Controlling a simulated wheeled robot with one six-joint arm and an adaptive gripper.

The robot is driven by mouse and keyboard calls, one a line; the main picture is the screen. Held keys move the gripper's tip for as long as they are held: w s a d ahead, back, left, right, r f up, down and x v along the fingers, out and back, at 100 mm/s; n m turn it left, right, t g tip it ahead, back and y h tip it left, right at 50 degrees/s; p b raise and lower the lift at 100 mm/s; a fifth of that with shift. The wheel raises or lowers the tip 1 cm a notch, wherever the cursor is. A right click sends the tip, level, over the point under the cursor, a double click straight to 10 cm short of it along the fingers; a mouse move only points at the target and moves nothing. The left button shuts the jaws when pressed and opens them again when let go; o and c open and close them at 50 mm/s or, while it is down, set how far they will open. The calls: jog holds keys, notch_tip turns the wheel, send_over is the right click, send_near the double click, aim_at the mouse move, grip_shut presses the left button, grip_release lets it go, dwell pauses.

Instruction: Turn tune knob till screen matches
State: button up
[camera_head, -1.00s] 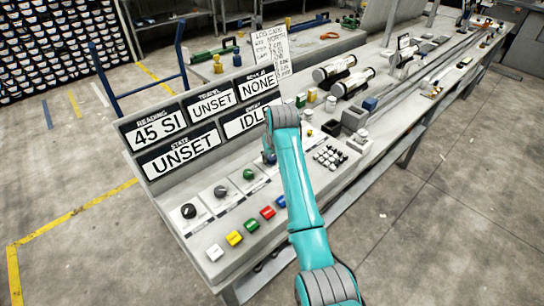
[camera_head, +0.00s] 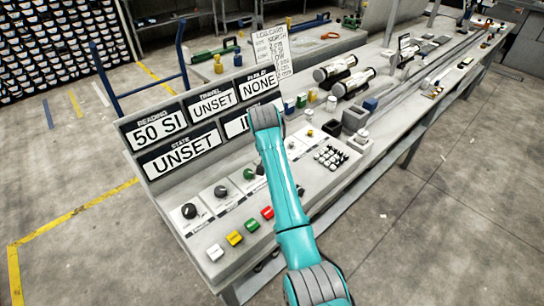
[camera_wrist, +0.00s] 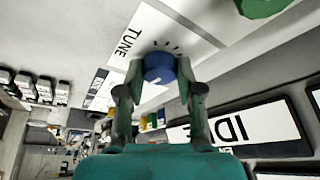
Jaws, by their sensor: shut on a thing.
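The blue tune knob (camera_wrist: 159,68) sits on the white panel beside the printed word TUNE in the wrist view. My gripper (camera_wrist: 160,80) is shut on it, with one finger on each side. In the head view my teal arm hides the knob and the gripper. The reading screen (camera_head: 155,131) shows "45 SI" earlier and "50 SI" now. The state screen (camera_head: 181,155) reads UNSET, the travel screen (camera_head: 212,103) reads UNSET, and another screen (camera_head: 259,89) reads NONE. The lower right screen (camera_head: 236,126) is partly covered by my arm; the wrist view shows "IDL" on a screen (camera_wrist: 240,128).
A black knob (camera_head: 189,211) and a green knob (camera_head: 249,173) are on the same panel. Several coloured buttons (camera_head: 234,238) line its front, and a keypad (camera_head: 331,157) is to the right. A printed card (camera_head: 271,50) stands behind the screens.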

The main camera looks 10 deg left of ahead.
jog(key=shift+a+m+h, duration=0.1)
jog(key=shift+m+h, duration=0.3)
jog(key=shift+m, duration=0.6)
jog(key=o, duration=1.2)
jog(key=shift+c, duration=0.2)
jog(key=v, duration=1.2)
